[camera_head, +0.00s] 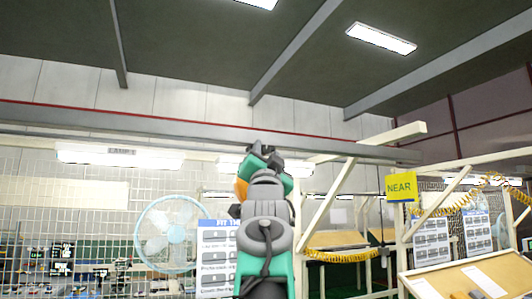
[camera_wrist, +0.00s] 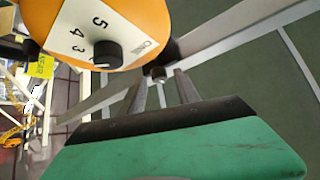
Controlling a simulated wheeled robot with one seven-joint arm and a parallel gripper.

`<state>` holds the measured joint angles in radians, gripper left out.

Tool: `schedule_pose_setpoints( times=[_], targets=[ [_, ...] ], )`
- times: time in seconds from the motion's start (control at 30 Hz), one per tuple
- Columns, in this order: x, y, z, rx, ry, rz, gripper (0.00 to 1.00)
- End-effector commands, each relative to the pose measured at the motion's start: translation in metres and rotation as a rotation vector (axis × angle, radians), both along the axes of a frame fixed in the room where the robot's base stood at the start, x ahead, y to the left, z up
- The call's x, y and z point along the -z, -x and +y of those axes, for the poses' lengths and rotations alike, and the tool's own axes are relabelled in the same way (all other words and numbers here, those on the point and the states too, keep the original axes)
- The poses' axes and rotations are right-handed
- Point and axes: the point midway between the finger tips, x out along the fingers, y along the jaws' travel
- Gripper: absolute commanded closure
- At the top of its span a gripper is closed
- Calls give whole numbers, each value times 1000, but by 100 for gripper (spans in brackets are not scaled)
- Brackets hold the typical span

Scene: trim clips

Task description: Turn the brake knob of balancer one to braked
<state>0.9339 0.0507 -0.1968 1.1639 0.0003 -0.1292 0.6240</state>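An orange rounded balancer housing (camera_wrist: 140,14) fills the top left of the wrist view. Its white face plate (camera_wrist: 85,28) carries the numbers 5, 4 and 3 and a round black knob (camera_wrist: 107,54). Whether this is balancer one, and where braked lies, I cannot tell. My gripper (camera_wrist: 158,80) has its two grey fingers apart, with nothing held between them. The fingers point up toward the housing's lower right, to the right of the knob and apart from it. In the head view, a sliver of orange housing (camera_head: 241,188) shows beside my raised arm, which hides the rest.
A pale beam (camera_head: 330,215) and frame stand right of my arm. A yellow NEAR sign (camera_head: 400,187) hangs on the right. A fan (camera_head: 167,233) and wire mesh are on the left, with a white notice board (camera_head: 215,258) behind my arm.

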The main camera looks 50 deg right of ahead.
Motion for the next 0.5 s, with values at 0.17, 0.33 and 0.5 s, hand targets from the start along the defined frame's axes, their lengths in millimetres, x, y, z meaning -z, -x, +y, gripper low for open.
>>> schedule_pose_setpoints(
  times=[0.17,0.33,0.5],
  targets=[
    [0,0,0,0,0,0,77],
    [0,0,0,0,0,1,91],
    [0,0,0,0,0,1,100]
  ],
)
